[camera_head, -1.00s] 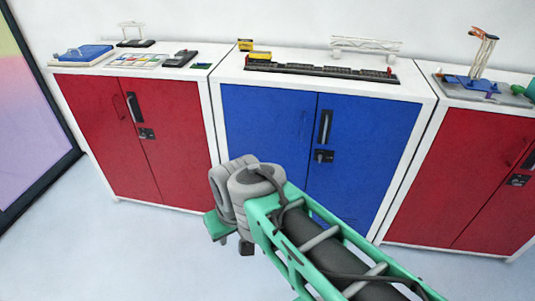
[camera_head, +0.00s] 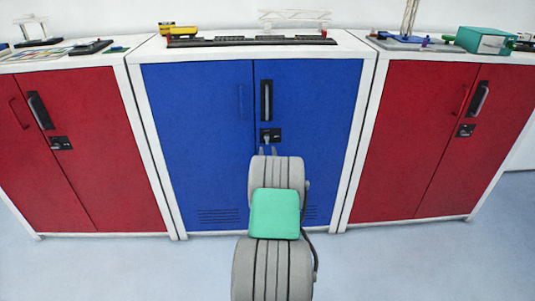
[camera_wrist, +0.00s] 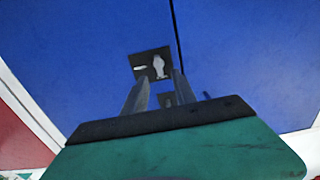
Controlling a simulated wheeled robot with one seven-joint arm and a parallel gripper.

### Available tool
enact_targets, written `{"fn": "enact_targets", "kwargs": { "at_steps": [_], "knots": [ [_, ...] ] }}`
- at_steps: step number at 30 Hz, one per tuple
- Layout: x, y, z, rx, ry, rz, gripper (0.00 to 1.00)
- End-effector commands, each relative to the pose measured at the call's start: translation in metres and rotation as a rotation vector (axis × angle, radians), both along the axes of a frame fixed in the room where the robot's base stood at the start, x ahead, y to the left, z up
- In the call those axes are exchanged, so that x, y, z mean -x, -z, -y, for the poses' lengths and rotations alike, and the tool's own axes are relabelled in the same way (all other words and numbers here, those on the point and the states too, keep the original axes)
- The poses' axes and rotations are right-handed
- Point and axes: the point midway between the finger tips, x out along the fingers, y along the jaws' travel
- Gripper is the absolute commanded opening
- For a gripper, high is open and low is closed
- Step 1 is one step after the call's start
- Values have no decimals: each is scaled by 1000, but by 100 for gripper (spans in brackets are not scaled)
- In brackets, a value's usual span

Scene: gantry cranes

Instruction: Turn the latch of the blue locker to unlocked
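The blue locker (camera_head: 200,130) stands in the middle of the head view with both doors shut. Its latch (camera_head: 270,135) is a small black plate with a light knob, below the dark handle (camera_head: 266,100). In the wrist view the latch plate (camera_wrist: 140,61) shows a pale knob (camera_wrist: 159,66), its long side nearly upright, and a small white mark to its left. My gripper (camera_head: 268,150) is just below the latch in the head view. Contact with the knob cannot be told.
A red locker (camera_head: 100,170) stands to the left and another red locker (camera_head: 400,150) to the right, each with its own handle and latch. Model parts lie on the tops, including a dark track (camera_head: 250,41) on the blue locker. The floor in front is clear.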

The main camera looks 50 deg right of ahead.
Motion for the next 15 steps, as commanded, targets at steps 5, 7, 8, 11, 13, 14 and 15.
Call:
{"fn": "enact_targets", "kwargs": {
  "at_steps": [5, 7, 8, 11, 13, 14, 15],
  "knots": [
    [-13, -1, 21, 8, 5, 9, 33],
    [-22, 0, 32, 8, 6, 7, 33],
    [-26, 0, 36, 8, 6, 9, 33],
    [-37, 0, 50, 8, 7, 7, 33],
    [-43, -1, 56, 8, 7, 7, 33],
    [-44, -1, 58, 8, 7, 7, 33],
    [-46, -2, 60, 6, 7, 7, 33]
  ]
}}
